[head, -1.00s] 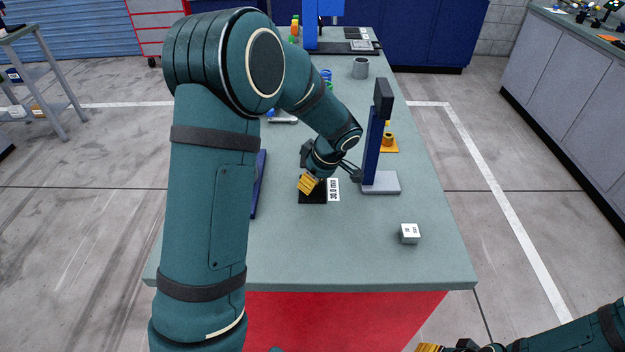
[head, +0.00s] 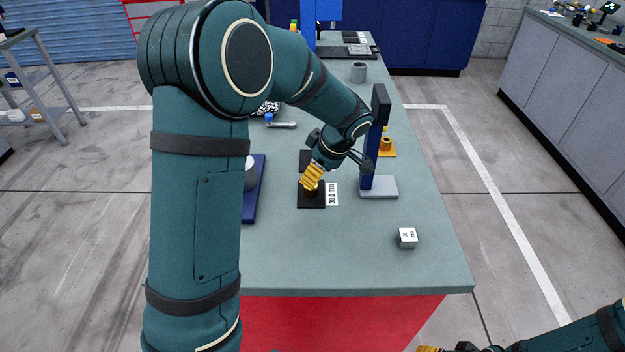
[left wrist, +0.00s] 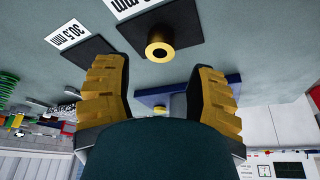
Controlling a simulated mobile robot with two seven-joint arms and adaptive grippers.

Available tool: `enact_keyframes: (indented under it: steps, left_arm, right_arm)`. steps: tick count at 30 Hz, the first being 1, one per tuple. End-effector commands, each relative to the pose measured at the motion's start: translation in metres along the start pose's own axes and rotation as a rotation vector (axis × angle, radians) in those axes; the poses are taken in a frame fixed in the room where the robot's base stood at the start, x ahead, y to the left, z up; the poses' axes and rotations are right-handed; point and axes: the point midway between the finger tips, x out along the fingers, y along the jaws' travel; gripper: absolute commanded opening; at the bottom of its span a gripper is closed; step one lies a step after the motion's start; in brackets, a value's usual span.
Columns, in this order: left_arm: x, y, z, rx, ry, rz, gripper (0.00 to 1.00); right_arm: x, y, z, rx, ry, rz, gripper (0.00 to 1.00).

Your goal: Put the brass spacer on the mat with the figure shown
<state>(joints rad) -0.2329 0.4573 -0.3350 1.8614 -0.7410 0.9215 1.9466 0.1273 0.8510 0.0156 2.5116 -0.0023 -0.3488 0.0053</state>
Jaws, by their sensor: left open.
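The brass spacer (left wrist: 160,47) is a gold ring with a dark bore. In the left wrist view it stands on a black mat (left wrist: 178,22) whose label is cut off at the top. In the head view this looks like the black mat (head: 312,202) labelled 30.0 mm. My left gripper (head: 312,178) is over that mat and hides most of what is on it. Its two yellow fingers (left wrist: 158,70) are spread, with the spacer beyond the gap between their tips and nothing held. My right gripper (head: 432,349) barely shows at the bottom edge.
Another black mat (left wrist: 80,52), labelled 30.5 mm, lies beside it. A blue upright on a grey base (head: 379,188) stands right of the gripper. A blue tray (head: 254,205) with a grey cylinder is at left.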

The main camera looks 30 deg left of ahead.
Motion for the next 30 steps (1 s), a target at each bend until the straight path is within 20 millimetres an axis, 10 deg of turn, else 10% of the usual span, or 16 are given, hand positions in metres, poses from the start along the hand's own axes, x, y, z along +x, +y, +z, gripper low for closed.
enact_keyframes:
  steps: [10, 30]
  left_arm:
    - [-0.057, 0.000, 0.000, -0.001, -0.001, 0.001, 0.56]
    - [-0.065, 0.000, 0.000, 0.000, 0.000, -0.001, 0.56]
  right_arm:
    - [-0.009, -0.003, 0.000, 0.001, -0.001, 0.000, 0.47]
    - [-0.010, -0.004, -0.001, 0.002, 0.001, 0.000, 0.47]
